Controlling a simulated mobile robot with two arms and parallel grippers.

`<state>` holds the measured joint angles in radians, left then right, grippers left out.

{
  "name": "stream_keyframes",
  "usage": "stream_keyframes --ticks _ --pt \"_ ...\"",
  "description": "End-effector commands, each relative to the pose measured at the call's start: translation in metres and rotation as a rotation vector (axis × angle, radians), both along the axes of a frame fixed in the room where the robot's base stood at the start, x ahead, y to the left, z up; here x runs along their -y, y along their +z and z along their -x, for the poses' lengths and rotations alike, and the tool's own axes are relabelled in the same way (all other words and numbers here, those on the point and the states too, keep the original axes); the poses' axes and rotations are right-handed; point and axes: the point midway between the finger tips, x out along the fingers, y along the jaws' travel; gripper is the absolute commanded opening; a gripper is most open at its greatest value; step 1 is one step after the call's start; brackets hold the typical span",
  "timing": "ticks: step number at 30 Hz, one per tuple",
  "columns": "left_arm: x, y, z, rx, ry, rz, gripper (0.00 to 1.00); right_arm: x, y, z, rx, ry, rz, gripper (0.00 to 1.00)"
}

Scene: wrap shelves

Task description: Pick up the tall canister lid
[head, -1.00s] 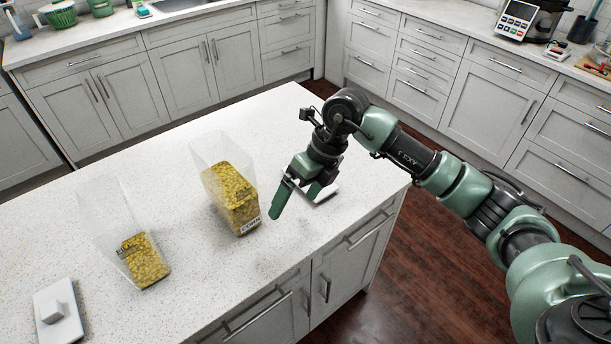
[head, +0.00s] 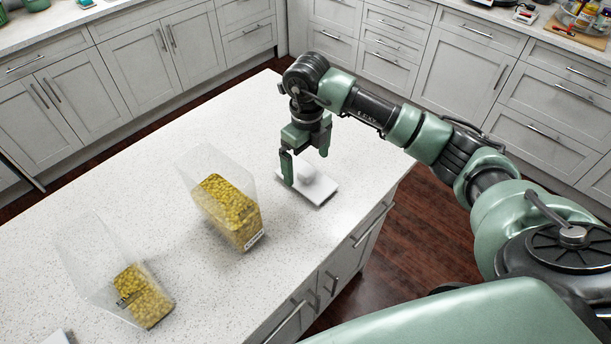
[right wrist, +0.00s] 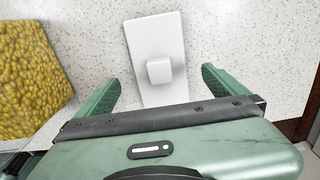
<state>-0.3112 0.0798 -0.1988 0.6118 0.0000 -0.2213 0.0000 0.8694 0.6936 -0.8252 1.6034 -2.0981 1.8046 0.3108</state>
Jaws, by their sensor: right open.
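A flat white lid (head: 321,195) with a blocky white knob lies on the counter near its right front edge. My right gripper (head: 306,169) points down over it, open and empty, with the knob between the fingers as seen from the head. In the right wrist view the lid (right wrist: 152,32) and its knob lie between the two spread green fingers, apart from both. A clear canister (head: 226,208) of yellow corn stands left of the lid. Another clear canister (head: 143,297), with less yellow content, stands further left. My left gripper is not in view.
A second white lid (head: 55,338) is cut off at the lower left edge. The pale speckled counter (head: 110,195) is clear behind the canisters. Wooden floor (head: 405,245) lies beyond its right edge. Grey cabinets line the back.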

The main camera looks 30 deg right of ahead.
Motion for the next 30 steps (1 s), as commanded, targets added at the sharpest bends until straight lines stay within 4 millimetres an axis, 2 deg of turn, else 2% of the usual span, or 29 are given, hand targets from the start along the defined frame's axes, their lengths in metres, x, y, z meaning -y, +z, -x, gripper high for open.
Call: stream_keyframes --ticks 1,3,8,12,16,24,30 --pt "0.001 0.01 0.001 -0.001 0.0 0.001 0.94 0.0 -0.004 0.002 -0.006 0.0 0.0 1.0" --pt "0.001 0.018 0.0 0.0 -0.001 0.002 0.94 0.0 -0.015 0.002 -0.006 -0.001 0.0 1.0" --pt "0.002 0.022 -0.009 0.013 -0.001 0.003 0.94 0.0 -0.036 0.001 -0.003 0.001 -0.001 1.0" --pt "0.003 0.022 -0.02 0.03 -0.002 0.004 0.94 0.0 -0.041 0.0 0.0 0.001 -0.001 1.0" --pt "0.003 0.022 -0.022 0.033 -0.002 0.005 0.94 0.0 -0.041 0.0 0.001 0.001 0.0 1.0" --pt "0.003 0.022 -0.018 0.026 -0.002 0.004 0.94 0.0 -0.04 0.0 0.001 0.001 -0.001 0.25" --pt "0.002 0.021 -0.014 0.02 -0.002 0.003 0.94 0.0 -0.04 0.0 0.001 0.001 -0.001 0.24"
